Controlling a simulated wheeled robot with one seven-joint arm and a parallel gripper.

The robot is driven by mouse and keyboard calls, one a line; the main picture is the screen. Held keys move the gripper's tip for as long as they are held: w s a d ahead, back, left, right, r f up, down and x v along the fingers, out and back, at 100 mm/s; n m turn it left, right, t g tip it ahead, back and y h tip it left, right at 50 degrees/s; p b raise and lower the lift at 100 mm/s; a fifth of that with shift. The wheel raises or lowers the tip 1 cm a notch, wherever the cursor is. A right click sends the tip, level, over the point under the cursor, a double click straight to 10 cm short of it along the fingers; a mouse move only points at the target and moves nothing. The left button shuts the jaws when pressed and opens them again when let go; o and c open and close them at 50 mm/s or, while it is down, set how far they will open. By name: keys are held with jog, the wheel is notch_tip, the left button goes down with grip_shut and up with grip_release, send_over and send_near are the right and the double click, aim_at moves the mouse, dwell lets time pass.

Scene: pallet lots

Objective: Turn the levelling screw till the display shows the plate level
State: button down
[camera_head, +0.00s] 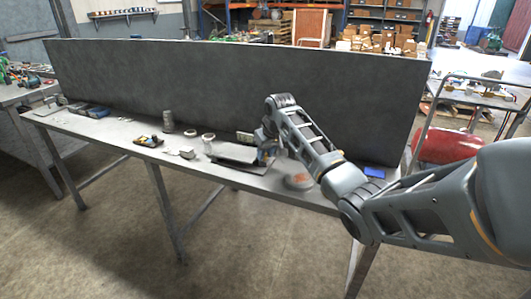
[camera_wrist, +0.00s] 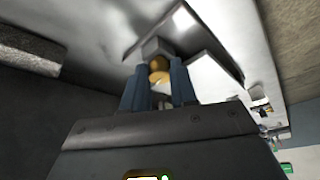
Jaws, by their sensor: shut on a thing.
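My gripper (camera_wrist: 158,72) is shut on the brass-coloured levelling screw (camera_wrist: 159,64), which shows between its two blue-grey fingers in the wrist view. A grey block sits just beyond the screw. The plate (camera_wrist: 190,27) is a light slab with a dark edge behind them. In the head view, my gripper (camera_head: 265,157) is at the right end of the flat dark-and-light plate (camera_head: 232,153) on the bench, and the screw is hidden there. A small pale box (camera_head: 245,137) behind the plate may be the display; its reading is too small to make out.
The grey bench (camera_head: 120,130) has a tall dark back panel (camera_head: 210,90). A round grey-and-orange item (camera_head: 298,181) and a blue item (camera_head: 375,172) lie to the right.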

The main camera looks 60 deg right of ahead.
jog(key=shift+n, duration=0.3)
jog(key=n+y+p, duration=0.1)
jog(key=n+y, duration=0.1)
jog(key=n, duration=0.2)
jog(key=shift+d, duration=0.15)
jog(key=n+y+b, duration=0.1)
jog(key=n, duration=0.3)
jog(key=shift+d+f, duration=0.1)
jog(key=shift+d, duration=0.05)
jog(key=shift+n+y+b, duration=0.45)
jog(key=shift+n+y, duration=0.05)
jog(key=shift+n, duration=0.5)
jog(key=c, duration=1.2)
grip_release()
jog(key=shift+o, duration=0.2)
